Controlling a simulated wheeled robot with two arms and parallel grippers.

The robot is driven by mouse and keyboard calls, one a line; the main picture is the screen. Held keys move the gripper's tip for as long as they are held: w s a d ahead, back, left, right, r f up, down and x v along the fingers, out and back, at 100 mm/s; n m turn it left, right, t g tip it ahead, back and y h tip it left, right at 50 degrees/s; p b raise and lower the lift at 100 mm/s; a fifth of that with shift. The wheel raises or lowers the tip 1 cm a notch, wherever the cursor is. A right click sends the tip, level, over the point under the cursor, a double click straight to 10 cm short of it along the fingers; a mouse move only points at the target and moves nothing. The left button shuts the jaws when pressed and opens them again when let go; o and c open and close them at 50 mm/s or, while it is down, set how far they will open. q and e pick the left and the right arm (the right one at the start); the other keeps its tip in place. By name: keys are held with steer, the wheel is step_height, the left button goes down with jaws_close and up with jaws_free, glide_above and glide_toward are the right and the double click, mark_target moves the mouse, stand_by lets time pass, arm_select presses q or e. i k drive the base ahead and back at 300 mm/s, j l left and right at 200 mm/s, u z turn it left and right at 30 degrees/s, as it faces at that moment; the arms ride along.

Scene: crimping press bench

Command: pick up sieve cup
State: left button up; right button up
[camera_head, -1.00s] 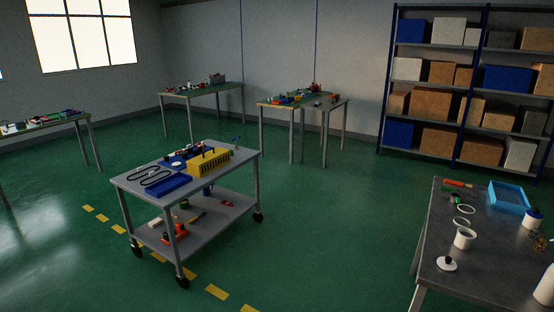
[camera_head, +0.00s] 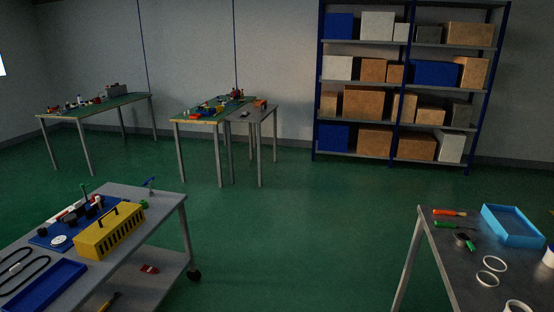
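Neither of my grippers is in view. A white cup-like ring (camera_head: 517,306), possibly the sieve cup, is cut off by the bottom edge on the dark table (camera_head: 455,262) at the right. I cannot tell for sure that it is the sieve cup. Two white rings lie behind it, one nearer (camera_head: 487,279) and one farther (camera_head: 495,264). A white container (camera_head: 548,257) is cut off at the right edge.
The right table also bears a blue tray (camera_head: 513,226), an orange-handled tool (camera_head: 449,212) and a green-handled tool (camera_head: 455,226). A loaded cart (camera_head: 165,205) stands at the left. Open green floor (camera_head: 300,235) lies between them. A shelf rack (camera_head: 316,110) and work tables stand behind.

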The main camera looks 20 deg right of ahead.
mark_target(464, 238)
steer(key=i+z, duration=0.3)
steer(key=z, duration=0.2)
steer(key=i+z, duration=0.45)
steer(key=i+j+z, duration=0.2)
steer(key=z, duration=0.3)
steer(key=i+j+z, duration=0.25)
steer(key=z, duration=0.25)
